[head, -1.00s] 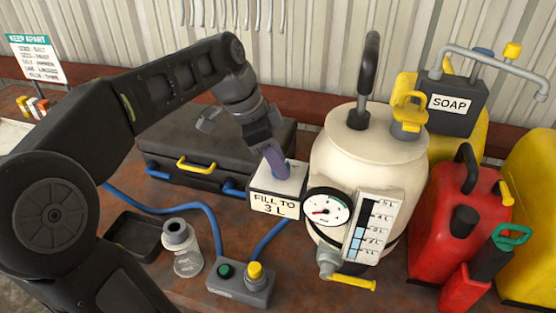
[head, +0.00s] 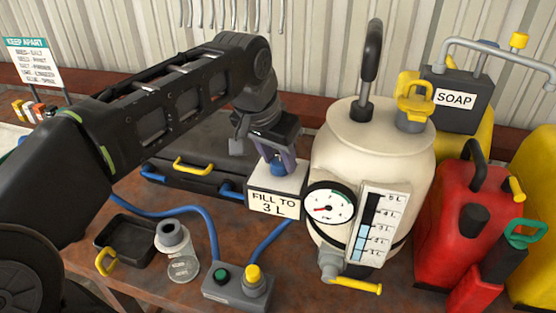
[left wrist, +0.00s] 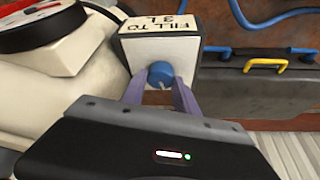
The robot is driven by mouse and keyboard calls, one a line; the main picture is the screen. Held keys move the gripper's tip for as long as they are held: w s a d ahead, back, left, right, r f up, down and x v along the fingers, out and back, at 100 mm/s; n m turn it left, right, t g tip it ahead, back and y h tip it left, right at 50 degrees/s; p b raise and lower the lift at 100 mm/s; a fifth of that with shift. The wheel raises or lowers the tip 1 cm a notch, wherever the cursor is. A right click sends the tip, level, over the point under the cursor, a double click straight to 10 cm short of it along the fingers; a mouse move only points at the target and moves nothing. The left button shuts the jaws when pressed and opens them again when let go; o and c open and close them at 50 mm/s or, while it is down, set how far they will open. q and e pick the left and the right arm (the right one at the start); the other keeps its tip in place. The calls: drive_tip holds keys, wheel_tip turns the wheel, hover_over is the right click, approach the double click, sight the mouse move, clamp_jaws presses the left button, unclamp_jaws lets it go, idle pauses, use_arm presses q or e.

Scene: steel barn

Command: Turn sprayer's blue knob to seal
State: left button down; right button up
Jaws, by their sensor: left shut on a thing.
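The sprayer is a cream tank (head: 335,150) with a black pump handle, a round gauge and a level scale. Beside it stands a white box (head: 275,200) labelled "FILL TO 3 L". A small blue knob (head: 278,166) is on this box; it also shows in the left wrist view (left wrist: 158,70). My left gripper (head: 277,158) reaches down to the knob. In the left wrist view its two purple fingers (left wrist: 159,85) are on either side of the knob, shut on it. My right gripper is not in view.
A dark case (head: 205,160) lies behind the box. Red and yellow cans stand on the right. A blue hose (head: 190,212) crosses the bench.

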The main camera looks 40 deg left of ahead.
use_arm(q)
drive_tip(key=shift+n+y, duration=0.7)
drive_tip(key=shift+n, duration=1)
drive_tip(key=shift+b, duration=0.3)
drive_tip(key=c, duration=0.9)
unclamp_jaws()
drive_tip(key=shift+d, duration=0.1)
drive_tip(key=shift+c, duration=0.2)
drive_tip(key=shift+r, duration=0.15)
drive_tip(key=p+v, duration=0.1)
drive_tip(key=v, duration=0.6)
drive_tip(key=shift+r, duration=0.3)
drive_tip(key=shift+d, duration=0.1)
